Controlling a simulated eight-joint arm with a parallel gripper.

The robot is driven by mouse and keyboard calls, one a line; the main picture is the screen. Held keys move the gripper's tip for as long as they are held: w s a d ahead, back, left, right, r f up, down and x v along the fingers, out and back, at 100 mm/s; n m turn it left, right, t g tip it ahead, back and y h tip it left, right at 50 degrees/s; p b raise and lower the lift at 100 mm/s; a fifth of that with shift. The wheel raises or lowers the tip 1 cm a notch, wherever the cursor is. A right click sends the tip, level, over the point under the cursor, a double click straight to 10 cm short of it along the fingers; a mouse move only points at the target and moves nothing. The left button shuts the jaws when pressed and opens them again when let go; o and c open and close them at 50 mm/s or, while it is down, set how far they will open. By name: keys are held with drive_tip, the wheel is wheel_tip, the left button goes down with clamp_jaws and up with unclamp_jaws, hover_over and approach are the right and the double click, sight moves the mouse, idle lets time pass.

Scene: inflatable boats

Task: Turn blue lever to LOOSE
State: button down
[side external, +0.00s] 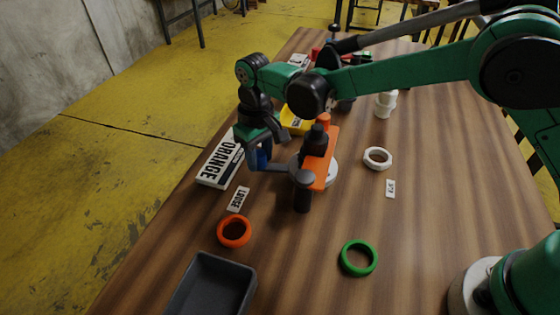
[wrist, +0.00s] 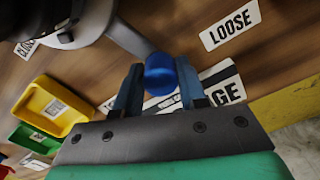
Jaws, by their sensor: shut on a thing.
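The blue lever knob (wrist: 160,74) sits between the two fingers of my gripper (wrist: 160,86) in the wrist view, at the end of a grey lever arm (wrist: 125,38). My gripper (side external: 258,158) is shut on the knob. In the side view the lever arm (side external: 272,168) runs left from a dark post with an orange plate (side external: 322,165). The LOOSE label (side external: 238,199) lies on the table in front of the knob; it also shows at the upper right of the wrist view (wrist: 230,24). Part of a second label (wrist: 26,48) shows at the upper left of the wrist view.
An ORANGE sign (side external: 221,162) lies left of my gripper. An orange ring (side external: 234,231), a green ring (side external: 358,258), a white ring (side external: 377,158) and a grey bin (side external: 212,284) stand around the post. A yellow bin (side external: 297,121) is behind it. The table's front middle is clear.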

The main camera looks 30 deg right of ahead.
drive_tip(key=shift+s+a+n, duration=0.25)
drive_tip(key=shift+s+n, duration=0.25)
drive_tip(key=shift+n, duration=0.1)
drive_tip(key=shift+s+a+n, duration=0.2)
drive_tip(key=shift+s+n, duration=0.3)
drive_tip(key=shift+n, duration=0.1)
drive_tip(key=shift+s+a+n, duration=0.25)
drive_tip(key=shift+s+n, duration=0.95)
drive_tip(key=shift+n, duration=0.2)
drive_tip(key=shift+s, duration=0.1)
drive_tip(key=c, duration=0.5)
unclamp_jaws()
drive_tip(key=shift+r, duration=0.1)
wheel_tip(320, 180, up, 6)
drive_tip(key=shift+f, duration=0.25)
